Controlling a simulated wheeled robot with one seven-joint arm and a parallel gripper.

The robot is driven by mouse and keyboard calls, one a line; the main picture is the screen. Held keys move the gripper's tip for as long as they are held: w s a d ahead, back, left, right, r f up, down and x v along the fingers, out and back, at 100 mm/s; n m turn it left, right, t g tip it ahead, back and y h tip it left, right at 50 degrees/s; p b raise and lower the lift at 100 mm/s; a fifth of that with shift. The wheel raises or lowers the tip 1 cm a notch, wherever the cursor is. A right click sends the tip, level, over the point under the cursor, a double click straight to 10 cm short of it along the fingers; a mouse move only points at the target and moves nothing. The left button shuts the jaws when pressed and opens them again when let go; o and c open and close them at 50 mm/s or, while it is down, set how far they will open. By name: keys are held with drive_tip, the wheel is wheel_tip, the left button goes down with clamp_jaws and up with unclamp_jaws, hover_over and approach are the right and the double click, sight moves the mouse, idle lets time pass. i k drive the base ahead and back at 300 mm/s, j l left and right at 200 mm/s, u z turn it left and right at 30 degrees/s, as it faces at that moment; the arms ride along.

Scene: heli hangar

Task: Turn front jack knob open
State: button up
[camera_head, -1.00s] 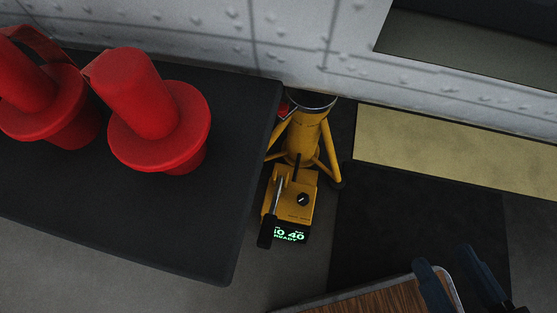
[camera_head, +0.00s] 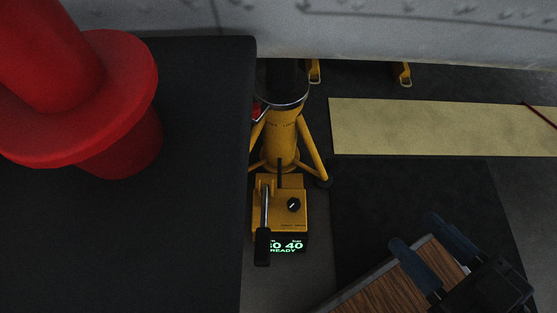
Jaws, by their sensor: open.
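The front jack (camera_head: 283,143) is a yellow tripod jack standing on the floor beside the dark table, with a yellow control box at its foot. Its small black knob (camera_head: 293,205) with a light pointer mark sits on top of the box. A lever with a black grip (camera_head: 263,245) lies along the box's left side. A green display (camera_head: 287,246) on the box's front reads "40" and "READY"; its left part is partly covered by the grip. My gripper (camera_head: 418,236) is at the lower right, its two dark blue fingers apart and empty, well away from the knob.
A dark table (camera_head: 200,220) with red cone-like pieces (camera_head: 70,90) fills the left. A wood-topped surface (camera_head: 385,285) lies under my gripper at the lower right. A yellowish mat (camera_head: 430,128) and a dark mat (camera_head: 400,195) cover the floor right of the jack.

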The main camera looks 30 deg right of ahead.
sight(294, 204)
drive_tip(key=k+l+u, duration=0.25)
drive_tip(key=l, duration=0.15)
drive_tip(key=k+l+u, duration=0.25)
drive_tip(key=i+j+u, duration=0.1)
drive_tip(key=j, duration=0.15)
drive_tip(key=i+j+u, duration=0.15)
drive_tip(key=k+j, duration=0.05)
drive_tip(key=j, duration=0.05)
